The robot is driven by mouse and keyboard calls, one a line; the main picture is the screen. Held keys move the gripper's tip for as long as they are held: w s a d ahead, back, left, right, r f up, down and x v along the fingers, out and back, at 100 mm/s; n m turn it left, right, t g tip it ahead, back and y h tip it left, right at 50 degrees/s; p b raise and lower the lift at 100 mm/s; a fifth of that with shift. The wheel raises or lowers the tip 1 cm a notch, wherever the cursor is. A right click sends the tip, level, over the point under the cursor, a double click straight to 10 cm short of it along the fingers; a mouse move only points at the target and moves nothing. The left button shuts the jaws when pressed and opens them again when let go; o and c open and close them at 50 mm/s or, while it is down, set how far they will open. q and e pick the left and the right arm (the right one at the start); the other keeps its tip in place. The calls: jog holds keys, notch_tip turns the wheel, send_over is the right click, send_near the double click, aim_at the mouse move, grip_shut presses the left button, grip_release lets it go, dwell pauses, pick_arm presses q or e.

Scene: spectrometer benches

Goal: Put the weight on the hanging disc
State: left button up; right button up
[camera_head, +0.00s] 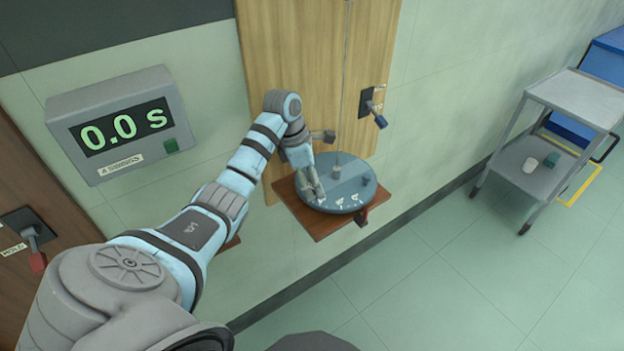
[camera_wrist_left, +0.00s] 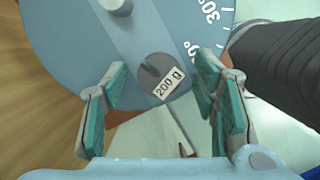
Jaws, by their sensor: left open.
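The weight (camera_wrist_left: 156,72) is a dark grey slotted piece labelled 200 g. In the left wrist view it sits on the strip across the blue-grey disc, near the rim, apart from the central post. The disc (camera_head: 340,186) has angle marks and hangs on a thin wire in the head view; it also shows in the left wrist view (camera_wrist_left: 62,50). My left gripper (camera_head: 314,190) is over the disc's left edge. Its green-padded fingers (camera_wrist_left: 160,70) are open, one on each side of the weight with gaps. The gripper hides this weight in the head view. My right gripper is not in view.
A second dark weight (camera_head: 369,180) is on the disc's right side. A wooden shelf (camera_head: 300,212) is under the disc. A timer (camera_head: 124,125) reads 0.0 s. A grey trolley (camera_head: 580,98) stands at right; floor between is clear.

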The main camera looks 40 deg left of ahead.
pick_arm(q)
jog(key=shift+r, duration=0.1)
jog(key=shift+a+r, duration=0.1)
jog(key=shift+r, duration=0.2)
jog(key=v, duration=0.4)
jog(key=shift+f, duration=0.1)
jog(key=p+v, duration=0.5)
jog(key=v, duration=0.3)
jog(key=shift+s+p, duration=0.15)
jog(key=shift+p, duration=0.15)
jog(key=shift+f, duration=0.15)
